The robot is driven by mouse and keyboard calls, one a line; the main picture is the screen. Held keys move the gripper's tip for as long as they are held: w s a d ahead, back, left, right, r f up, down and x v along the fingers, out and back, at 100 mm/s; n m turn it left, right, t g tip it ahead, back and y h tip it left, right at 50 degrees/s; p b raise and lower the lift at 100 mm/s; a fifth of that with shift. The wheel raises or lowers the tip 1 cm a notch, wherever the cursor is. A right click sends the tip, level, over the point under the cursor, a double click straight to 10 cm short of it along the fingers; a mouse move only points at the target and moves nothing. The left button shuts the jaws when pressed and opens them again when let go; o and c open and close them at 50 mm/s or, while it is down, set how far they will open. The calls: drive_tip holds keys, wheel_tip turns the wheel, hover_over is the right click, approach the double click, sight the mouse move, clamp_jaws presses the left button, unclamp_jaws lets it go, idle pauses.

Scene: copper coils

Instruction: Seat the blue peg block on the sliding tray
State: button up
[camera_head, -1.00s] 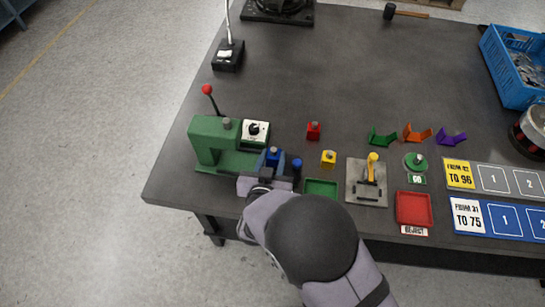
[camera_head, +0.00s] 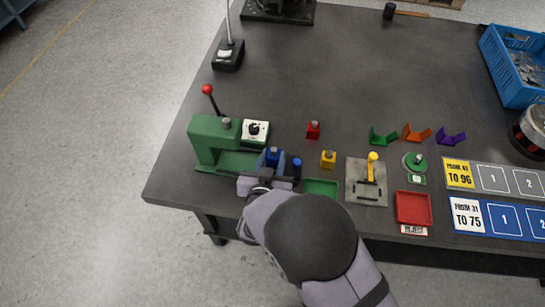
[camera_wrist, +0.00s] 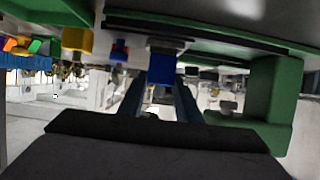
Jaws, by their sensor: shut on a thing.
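The blue peg block (camera_head: 272,158) stands upright with a grey peg on top, at the right end of the green press's base. My gripper (camera_head: 266,176) reaches it from the front and is shut on it. In the wrist view, the block (camera_wrist: 162,95) sits between my two fingers (camera_wrist: 161,105). That view looks upside down, with the dark tray and rails (camera_wrist: 190,28) above the block. A grey piece lies between block and tray there. I cannot tell whether the block touches the tray.
The green press (camera_head: 212,140) with its red-tipped lever is close on the left. A red block (camera_head: 313,130), a yellow block (camera_head: 328,159) and a green tray (camera_head: 321,187) are to the right. Farther right is a grey plate (camera_head: 356,196) with a yellow handle.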

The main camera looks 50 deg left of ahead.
drive_tip(key=shift+f+b, duration=0.5)
drive_tip(key=shift+f, duration=0.15)
idle(2.2)
drive_tip(key=o, duration=1.3)
drive_tip(key=shift+r+p, duration=3.3)
drive_tip(key=shift+r, duration=0.65)
